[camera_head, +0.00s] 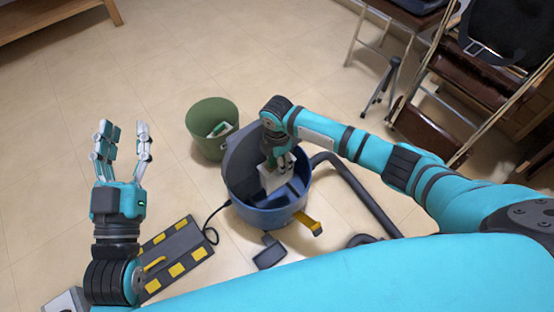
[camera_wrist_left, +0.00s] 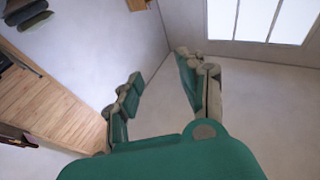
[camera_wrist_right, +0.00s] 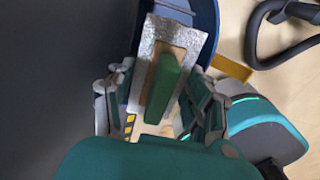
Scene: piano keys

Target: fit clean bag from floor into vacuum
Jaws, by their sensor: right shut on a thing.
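The vacuum (camera_head: 262,216) is a blue canister standing open on the floor, with its dark lid (camera_head: 238,160) raised at the left. My right gripper (camera_head: 278,163) is over the open canister, shut on a pale bag (camera_head: 270,182). In the right wrist view the bag (camera_wrist_right: 190,38) has a silvery face, a tan plate and a green tab (camera_wrist_right: 163,85) between my fingers (camera_wrist_right: 163,92). The bag is at the canister's opening; I cannot tell whether it is seated. My left gripper (camera_head: 124,130) is open, empty and raised left of the vacuum.
A green bin (camera_head: 207,143) behind the vacuum holds a pale and green item (camera_head: 220,129). A dark hose (camera_head: 365,195) lies right of the vacuum. A dark panel with yellow patches (camera_head: 178,255) lies at front left. Chairs (camera_head: 430,130) stand at right.

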